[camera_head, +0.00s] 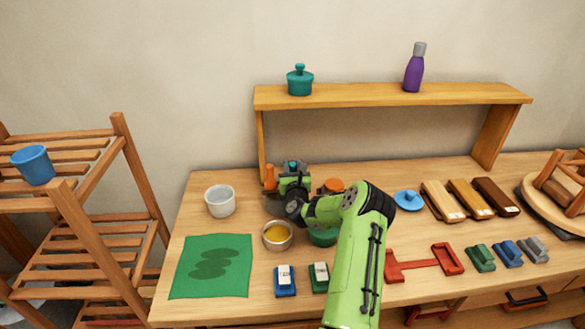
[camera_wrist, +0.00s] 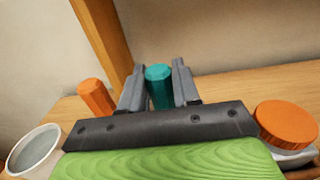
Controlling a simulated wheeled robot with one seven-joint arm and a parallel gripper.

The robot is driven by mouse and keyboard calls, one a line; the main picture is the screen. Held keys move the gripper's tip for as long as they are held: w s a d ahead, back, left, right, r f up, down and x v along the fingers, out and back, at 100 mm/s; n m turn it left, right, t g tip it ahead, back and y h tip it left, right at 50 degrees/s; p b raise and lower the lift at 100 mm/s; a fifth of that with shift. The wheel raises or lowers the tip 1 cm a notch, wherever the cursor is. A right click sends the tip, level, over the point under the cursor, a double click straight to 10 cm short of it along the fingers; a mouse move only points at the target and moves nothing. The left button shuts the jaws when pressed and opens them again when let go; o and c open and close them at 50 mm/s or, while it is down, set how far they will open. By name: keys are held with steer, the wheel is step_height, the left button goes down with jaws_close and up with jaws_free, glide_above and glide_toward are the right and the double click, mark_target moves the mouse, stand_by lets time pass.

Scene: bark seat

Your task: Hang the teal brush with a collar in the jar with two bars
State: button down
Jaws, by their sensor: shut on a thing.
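The teal brush (camera_wrist: 159,92) shows as a faceted teal handle between the two grey fingers in the wrist view. My gripper (camera_wrist: 158,68) is shut on it. In the head view the teal top (camera_head: 291,164) shows at my gripper (camera_head: 293,172), toward the back of the table. The brush's collar and bristles are hidden. An orange faceted handle (camera_head: 269,174) stands upright just left of my gripper; it also shows in the wrist view (camera_wrist: 96,97). The jar with two bars cannot be made out clearly; my gripper and arm cover the area below the handles.
A white cup (camera_head: 220,207) stands left of my gripper. A small bowl with yellow contents (camera_head: 277,240) is in front. An orange lid (camera_head: 333,184) is close on the right. A shelf (camera_head: 390,95) stands behind. The green mat (camera_head: 235,260) lies at front left.

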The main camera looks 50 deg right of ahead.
steer(key=shift+f, duration=0.2)
steer(key=shift+c, duration=2.1)
jaws_free()
step_height(320, 180, up, 7)
steer(key=p, duration=0.7)
steer(key=shift+r, duration=0.1)
